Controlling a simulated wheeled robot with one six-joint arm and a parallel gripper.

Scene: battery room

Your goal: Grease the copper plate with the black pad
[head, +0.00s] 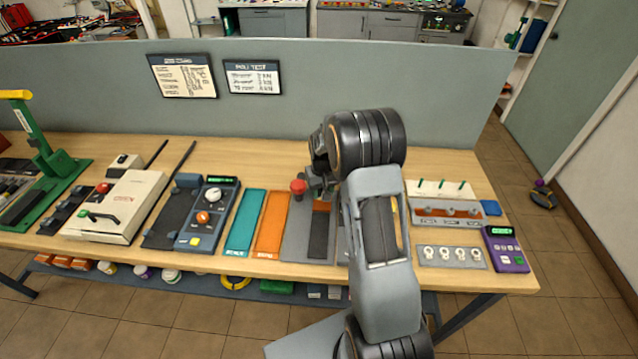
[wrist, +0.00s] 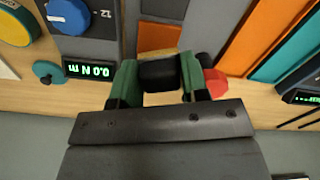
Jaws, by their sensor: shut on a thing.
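My gripper (wrist: 158,77) has green fingers and is shut on a black pad (wrist: 157,72), a dark block held across between them in the wrist view. The copper plate (wrist: 160,38) is an orange-brown square on a grey panel, just above the pad in the wrist picture. I cannot tell whether pad and plate touch. In the head view the copper plate (head: 321,206) shows partly beside my arm, above a dark strip (head: 318,236). My arm hides most of the gripper and the pad there.
A red knob (head: 298,186) stands close left of the gripper in the head view. Orange (head: 272,222) and teal (head: 243,222) strips lie further left. A device with a lit display (wrist: 88,70) is near the gripper in the wrist view. A grey partition (head: 290,105) rises behind the bench.

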